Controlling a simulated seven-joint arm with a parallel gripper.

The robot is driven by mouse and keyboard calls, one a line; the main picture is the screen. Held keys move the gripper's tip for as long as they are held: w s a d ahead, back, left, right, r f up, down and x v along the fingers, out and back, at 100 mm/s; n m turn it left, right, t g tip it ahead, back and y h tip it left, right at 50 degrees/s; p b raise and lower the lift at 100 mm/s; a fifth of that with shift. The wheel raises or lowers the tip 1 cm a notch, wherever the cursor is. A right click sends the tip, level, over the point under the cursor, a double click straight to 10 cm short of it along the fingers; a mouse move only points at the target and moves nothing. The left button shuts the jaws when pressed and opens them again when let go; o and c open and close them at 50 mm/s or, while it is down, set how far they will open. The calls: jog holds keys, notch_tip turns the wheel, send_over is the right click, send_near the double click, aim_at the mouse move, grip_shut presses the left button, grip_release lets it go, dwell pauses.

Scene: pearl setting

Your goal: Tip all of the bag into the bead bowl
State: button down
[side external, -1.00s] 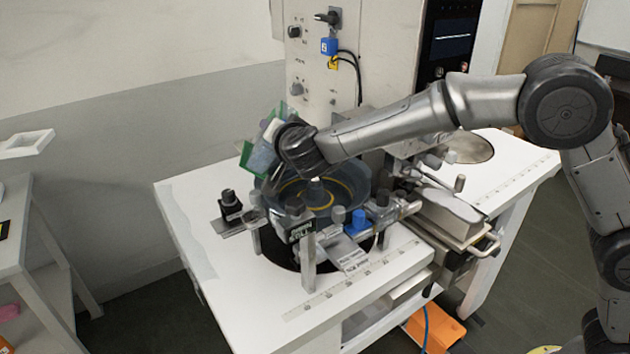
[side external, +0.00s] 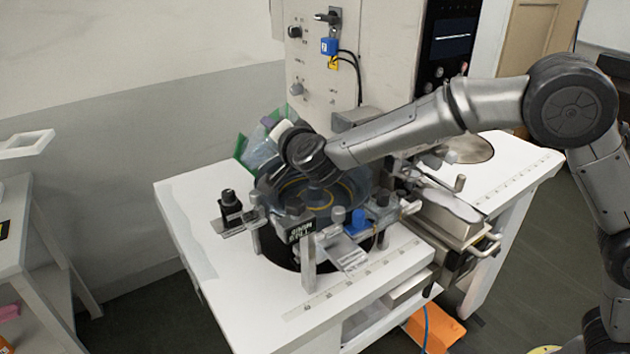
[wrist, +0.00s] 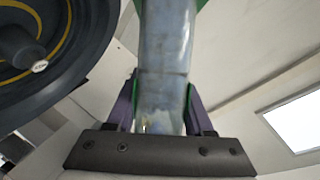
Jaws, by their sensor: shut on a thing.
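The bag (side external: 262,150) is translucent bluish plastic with green edges. It is tilted above the left rear rim of the bead bowl. In the wrist view the bag (wrist: 165,55) runs up between my fingers, with something pale inside its lower end. My gripper (wrist: 162,105) is shut on the bag. The bead bowl (side external: 350,184) is dark and round with yellow rings; in the wrist view the bowl (wrist: 85,45) fills the upper left, with a central knob. My wrist hides part of the bowl in the side view. No beads can be made out.
Posts and clamps ring the bowl, with a black bottle (side external: 231,208) at left and a blue knob (side external: 358,220) in front. A tall machine panel (side external: 315,85) stands behind. A metal box (side external: 447,215) is at right. The white tabletop (side external: 190,225) is clear at far left.

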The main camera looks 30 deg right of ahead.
aim_at(293, 122)
jog(key=shift+f+m+t, duration=0.4)
jog(key=shift+m+t, duration=0.1)
jog(key=shift+m, duration=0.4)
jog(key=shift+r+m+t+y, duration=0.3)
jog(key=shift+r+m, duration=0.05)
jog(key=shift+m, duration=0.25)
jog(key=shift+s+d+f+m+t, duration=0.2)
jog(key=shift+d+m, duration=0.15)
jog(key=shift+m, duration=0.1)
jog(key=shift+s+d+f+m+t, duration=0.2)
jog(key=shift+d+m, duration=0.1)
jog(key=shift+m, duration=0.15)
jog(key=shift+r, duration=0.1)
jog(key=shift+s+d+r+m+t, duration=0.1)
jog(key=shift+r+m+t, duration=0.15)
jog(key=shift+m, duration=0.4)
jog(key=shift+w+d+r+m+t, duration=0.1)
jog(key=shift+r+m+t, duration=0.2)
jog(key=shift+m, duration=0.3)
jog(key=shift+s+d+r+m+t, duration=0.1)
jog(key=shift+r+m+t, duration=0.15)
jog(key=shift+m, duration=0.4)
